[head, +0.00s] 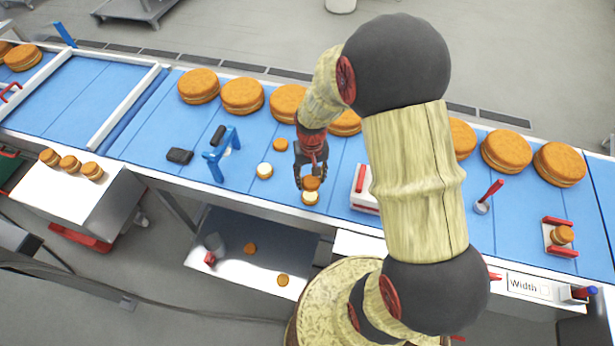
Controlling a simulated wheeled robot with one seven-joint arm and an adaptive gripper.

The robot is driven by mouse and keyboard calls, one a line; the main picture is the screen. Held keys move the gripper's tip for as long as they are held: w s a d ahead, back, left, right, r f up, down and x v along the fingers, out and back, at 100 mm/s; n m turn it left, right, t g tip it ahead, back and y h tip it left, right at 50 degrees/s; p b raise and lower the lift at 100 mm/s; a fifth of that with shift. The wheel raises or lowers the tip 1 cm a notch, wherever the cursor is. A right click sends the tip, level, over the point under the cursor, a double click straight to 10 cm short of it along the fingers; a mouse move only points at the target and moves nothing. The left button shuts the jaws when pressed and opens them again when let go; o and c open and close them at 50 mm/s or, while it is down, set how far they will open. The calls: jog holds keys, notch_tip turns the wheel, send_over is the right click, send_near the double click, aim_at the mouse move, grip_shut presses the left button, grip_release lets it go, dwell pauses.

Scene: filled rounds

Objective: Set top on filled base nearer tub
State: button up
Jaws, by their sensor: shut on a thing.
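My gripper (311,181) points down over the blue belt and is shut on an orange-brown round top (312,184). Right below it is a filled base (310,199) with pale cream on it. The top overlaps the base's far edge in the head view; I cannot tell whether they touch. A second filled base (264,172) lies to the left on the belt. A small tub (481,208) with a red-handled tool in it stands to the right, on the side of the base under my gripper. A loose round (280,144) lies farther back.
A row of large round cakes (242,96) lines the belt's far side. A blue stand (221,154) and a dark block (180,156) are to the left. A white box with red parts (362,189) is close right of my gripper. Dropped rounds (283,280) lie on the lower shelf.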

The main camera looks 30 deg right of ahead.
jog(key=shift+w+f, duration=0.15)
jog(key=shift+w, duration=0.1)
jog(key=b, duration=0.4)
send_over(310, 194)
jog(key=shift+f, duration=2.85)
jog(key=shift+f+b, duration=0.5)
jog(key=shift+f, duration=0.25)
jog(key=o, duration=0.8)
jog(key=shift+o, duration=0.9)
jog(key=o, duration=0.3)
jog(key=shift+o, duration=0.2)
